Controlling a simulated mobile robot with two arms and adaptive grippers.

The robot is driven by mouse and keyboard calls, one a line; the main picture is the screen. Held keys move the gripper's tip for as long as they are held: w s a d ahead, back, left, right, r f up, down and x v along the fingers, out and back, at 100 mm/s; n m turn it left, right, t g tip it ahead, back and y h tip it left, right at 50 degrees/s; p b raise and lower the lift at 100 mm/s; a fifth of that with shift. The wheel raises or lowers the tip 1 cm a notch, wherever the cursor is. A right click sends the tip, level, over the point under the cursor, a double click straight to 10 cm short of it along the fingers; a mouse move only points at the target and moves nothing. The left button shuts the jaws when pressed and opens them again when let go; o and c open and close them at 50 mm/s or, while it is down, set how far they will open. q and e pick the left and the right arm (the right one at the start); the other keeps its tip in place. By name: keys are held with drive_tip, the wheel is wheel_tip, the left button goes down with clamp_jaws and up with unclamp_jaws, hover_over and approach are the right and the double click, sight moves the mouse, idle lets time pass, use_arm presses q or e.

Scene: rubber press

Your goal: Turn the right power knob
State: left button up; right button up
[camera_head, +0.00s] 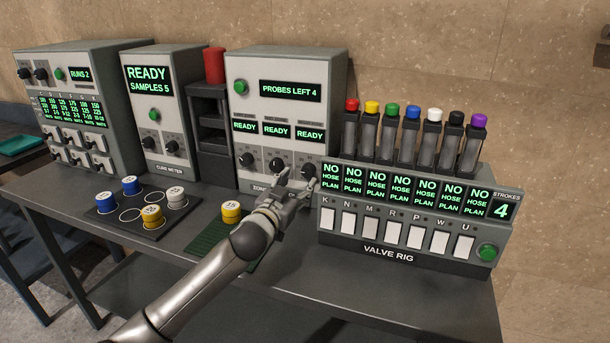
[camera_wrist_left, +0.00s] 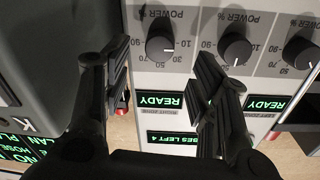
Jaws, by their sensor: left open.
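The right power knob (camera_head: 304,167) is a round black knob at the lower right of the grey zone unit (camera_head: 285,70). In the left wrist view, which is upside down, the same knob (camera_wrist_left: 160,43) lies between the open fingers, under the right zone's READY screen; its pale mark points towards 10. My left gripper (camera_head: 298,179) is open in front of it, with one finger on either side. The wrist view also shows the left gripper (camera_wrist_left: 163,60). I cannot tell whether the fingers touch the knob. My right gripper is out of view.
The middle knob (camera_head: 276,165) sits close by, and the left knob (camera_head: 247,159) beyond it. The valve rig (camera_head: 400,245) stands just right of my gripper. A green mat (camera_head: 206,236) with a yellow-topped weight (camera_head: 231,211) lies near my forearm.

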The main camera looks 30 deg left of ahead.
sight(307, 173)
use_arm(q)
drive_tip(key=w, duration=0.4)
drive_tip(key=shift+w+a, duration=0.2)
drive_tip(key=shift+a, duration=0.2)
drive_tip(key=shift+w+a, duration=0.1)
drive_tip(key=shift+w, duration=0.45)
drive_tip(key=c, duration=1)
drive_tip(key=shift+p, duration=0.35)
drive_tip(key=shift+c, duration=0.2)
